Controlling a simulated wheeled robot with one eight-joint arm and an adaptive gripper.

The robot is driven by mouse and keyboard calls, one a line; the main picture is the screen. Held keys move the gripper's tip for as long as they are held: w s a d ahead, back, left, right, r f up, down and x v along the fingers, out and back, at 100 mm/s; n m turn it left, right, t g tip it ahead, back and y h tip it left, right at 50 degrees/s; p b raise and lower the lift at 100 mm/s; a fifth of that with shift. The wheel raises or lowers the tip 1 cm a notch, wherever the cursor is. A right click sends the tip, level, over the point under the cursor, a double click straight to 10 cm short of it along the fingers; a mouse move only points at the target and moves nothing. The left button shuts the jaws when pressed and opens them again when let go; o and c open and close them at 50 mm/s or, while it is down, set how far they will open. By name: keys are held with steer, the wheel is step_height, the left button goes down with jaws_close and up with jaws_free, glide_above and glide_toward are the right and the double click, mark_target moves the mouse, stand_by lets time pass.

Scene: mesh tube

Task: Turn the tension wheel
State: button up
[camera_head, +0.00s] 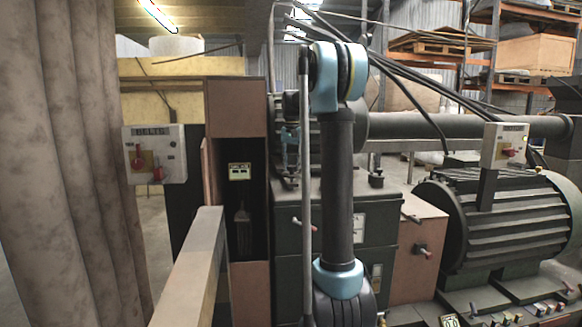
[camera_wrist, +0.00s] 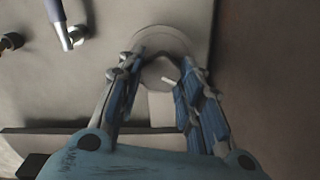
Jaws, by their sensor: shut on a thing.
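In the wrist view, a round pale wheel (camera_wrist: 162,38) with a raised rim sits on a flat, worn metal face, at the top middle of the picture. I take it to be the tension wheel. My gripper (camera_wrist: 155,72) reaches up to it with its blue-padded fingers on either side of its lower part, shut on it. The fingers hide parts of its sides, and a short pale peg shows near the right finger. In the head view my arm crosses the middle, and I cannot make out the wheel there.
In the wrist view a metal lever handle (camera_wrist: 66,26) stands left of the wheel, with a dark knob (camera_wrist: 10,42) farther left. In the head view a switch box (camera_head: 155,154) hangs left, a large ribbed motor (camera_head: 512,217) stands right, and a pale beam (camera_head: 193,265) runs in front.

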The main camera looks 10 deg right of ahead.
mark_target(292, 166)
steer(key=o, duration=1.1)
steer(key=shift+c, duration=0.2)
steer(key=shift+r, duration=0.1)
step_height(292, 166, up, 12)
steer(key=shift+f, duration=0.2)
steer(key=s+f+n, duration=0.1)
steer(key=s+f, duration=0.3)
steer(key=s, duration=0.4)
steer(key=s+f+t, duration=0.1)
steer(key=s+f, duration=0.3)
steer(key=s, duration=0.5)
steer(key=s+f+n, duration=0.1)
steer(key=s+f, duration=0.4)
steer(key=s, duration=0.3)
steer(key=s+f+n+t, duration=0.1)
steer(key=s+f, duration=1.8)
steer(key=f, duration=0.3)
steer(key=shift+s+f, duration=0.15)
steer(key=shift+s, duration=0.05)
